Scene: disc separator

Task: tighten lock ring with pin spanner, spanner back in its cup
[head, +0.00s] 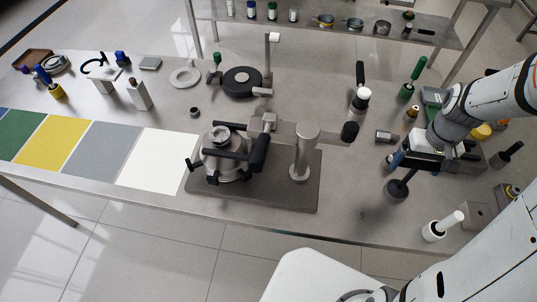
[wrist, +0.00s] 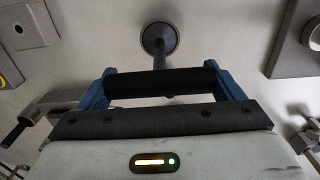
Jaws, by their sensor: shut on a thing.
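My gripper (head: 405,163) is shut on the black crossbar handle (wrist: 160,84) of a dark T-shaped tool, apparently the pin spanner. Its shank ends in a round dark head (head: 397,190), also seen beyond the fingers in the wrist view (wrist: 158,38). The head appears raised off the bench; any pins are too small to see. The separator (head: 228,160) stands left of my gripper on a dark base plate (head: 250,197), with black-handled clamps around it and a round metal part (head: 220,136) on top. I cannot tell the lock ring apart there. The spanner's cup cannot be identified surely.
A metal post (head: 304,150) with a side arm stands between separator and gripper. A white-handled tool (head: 442,225) and grey blocks (head: 478,215) crowd the right front. Coloured mats (head: 160,160) lie at left. Bench front edge is clear below the gripper.

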